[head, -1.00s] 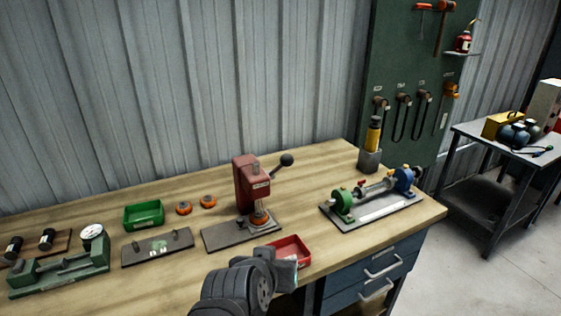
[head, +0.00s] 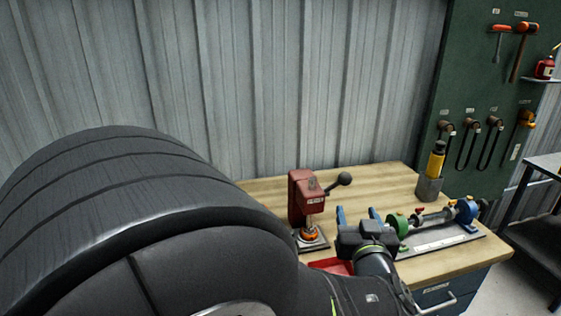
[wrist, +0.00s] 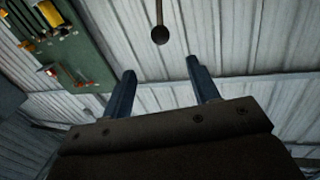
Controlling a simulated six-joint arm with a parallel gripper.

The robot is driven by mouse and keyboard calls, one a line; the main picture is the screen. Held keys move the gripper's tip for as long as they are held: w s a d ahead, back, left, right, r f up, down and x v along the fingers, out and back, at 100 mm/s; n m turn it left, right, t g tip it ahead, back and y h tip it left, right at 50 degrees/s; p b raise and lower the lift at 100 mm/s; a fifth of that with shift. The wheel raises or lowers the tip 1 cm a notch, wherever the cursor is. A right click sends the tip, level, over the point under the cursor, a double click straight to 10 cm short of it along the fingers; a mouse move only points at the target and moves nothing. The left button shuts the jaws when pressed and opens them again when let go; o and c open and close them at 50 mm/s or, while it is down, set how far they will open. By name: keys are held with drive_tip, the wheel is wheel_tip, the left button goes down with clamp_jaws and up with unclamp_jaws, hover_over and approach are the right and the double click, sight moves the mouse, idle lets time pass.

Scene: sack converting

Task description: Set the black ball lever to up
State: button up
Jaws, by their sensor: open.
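The black ball lever (head: 344,179) sticks out to the right of the red press (head: 302,195), its rod slanting upward to the ball. My gripper (head: 358,214) is open and empty, right of the press and lower in the picture than the ball. Its two blue fingers point up and stand apart. In the wrist view the black ball (wrist: 160,35) hangs from its rod beyond the fingertips of my gripper (wrist: 161,72), between their lines and apart from both. An orange ring-shaped part (head: 309,234) sits at the press base.
A fixture with green and blue ends (head: 435,217) stands close to the right of my gripper. A red tray (head: 330,266) lies partly hidden behind my arm. A yellow-topped tool (head: 436,160) stands in a grey block behind. My arm covers the bench's left side.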

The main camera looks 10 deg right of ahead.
sight(343, 174)
drive_tip(key=x, duration=1.7)
drive_tip(key=shift+w+d, duration=0.15)
drive_tip(key=shift+c, duration=0.2)
clamp_jaws()
drive_tip(key=shift+r, duration=0.1)
